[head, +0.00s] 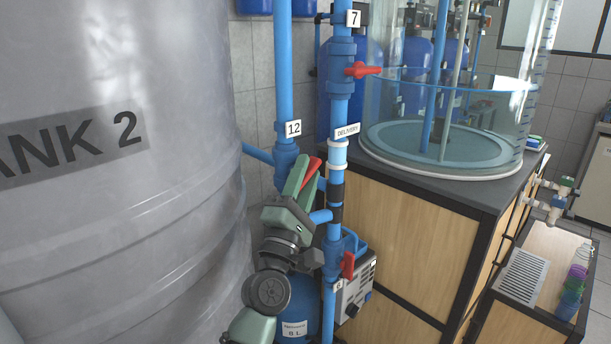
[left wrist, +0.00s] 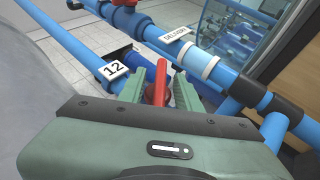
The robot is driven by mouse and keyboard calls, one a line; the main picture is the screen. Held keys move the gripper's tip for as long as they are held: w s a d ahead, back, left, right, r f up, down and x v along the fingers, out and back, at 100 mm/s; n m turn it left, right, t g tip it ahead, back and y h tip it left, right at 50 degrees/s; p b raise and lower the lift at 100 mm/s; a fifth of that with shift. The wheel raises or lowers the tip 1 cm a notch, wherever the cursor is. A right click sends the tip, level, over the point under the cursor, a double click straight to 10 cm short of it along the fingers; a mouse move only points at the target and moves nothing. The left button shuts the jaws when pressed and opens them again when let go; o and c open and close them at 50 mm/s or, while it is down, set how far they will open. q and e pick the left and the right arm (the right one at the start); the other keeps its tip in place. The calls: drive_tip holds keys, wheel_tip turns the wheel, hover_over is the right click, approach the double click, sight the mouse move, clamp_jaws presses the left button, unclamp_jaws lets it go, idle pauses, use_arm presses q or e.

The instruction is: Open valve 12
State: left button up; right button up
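Valve 12 has a red lever handle (head: 313,169) on the blue vertical pipe that carries the white "12" label (head: 293,128). My left gripper (head: 304,176) is at this handle, in front of the pipe. In the left wrist view the red handle (left wrist: 157,88) stands between the two green fingers of my left gripper (left wrist: 158,90), with narrow gaps beside it. The fingers look open around the handle, not clamped on it. The valve body is mostly hidden behind the gripper. The "12" label also shows in the left wrist view (left wrist: 114,70). My right gripper is not in view.
Tank 2 (head: 110,220) fills the left side, close to my left arm. The delivery pipe (head: 338,105) stands just right of the gripper, with red valve handles above (head: 362,70) and below (head: 348,265). A wooden cabinet (head: 390,235) with a clear tank (head: 450,120) is at right.

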use_arm(q)
drive_tip(key=b+v, duration=0.1)
drive_tip(key=v, duration=0.6)
drive_tip(key=shift+s+f+b, duration=0.2)
drive_tip(key=shift+s+b, duration=0.1)
drive_tip(key=shift+s, duration=0.05)
drive_tip(key=shift+a, duration=0.1)
